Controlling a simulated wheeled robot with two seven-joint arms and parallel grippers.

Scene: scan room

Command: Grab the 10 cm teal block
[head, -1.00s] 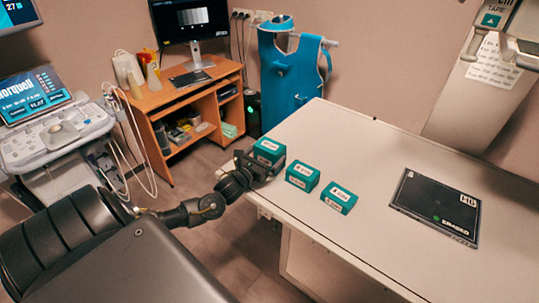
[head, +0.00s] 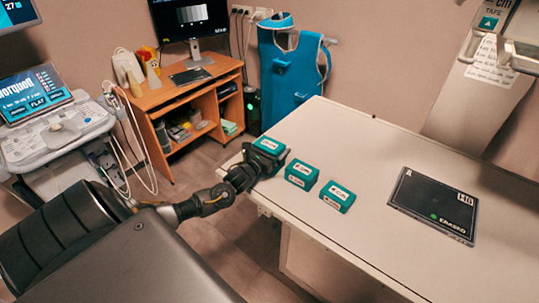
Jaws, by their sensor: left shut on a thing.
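Three teal blocks with white labels stand in a row near the left end of the white table. The leftmost teal block (head: 269,146) is at the table's far left edge, and my left gripper (head: 262,160) is shut on it from the near left side. The middle teal block (head: 301,174) and the right teal block (head: 337,196) stand apart from the gripper. The label print is too small to read, so I cannot tell which is the 10 cm one. The gripper hides the lower part of the leftmost block. My right gripper is not in view.
The white table (head: 400,150) has free room between the blocks and a flat black panel (head: 433,205) at the right. A wooden desk (head: 185,95) with a monitor, a blue apron (head: 290,75) and an ultrasound console (head: 55,135) stand behind and left.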

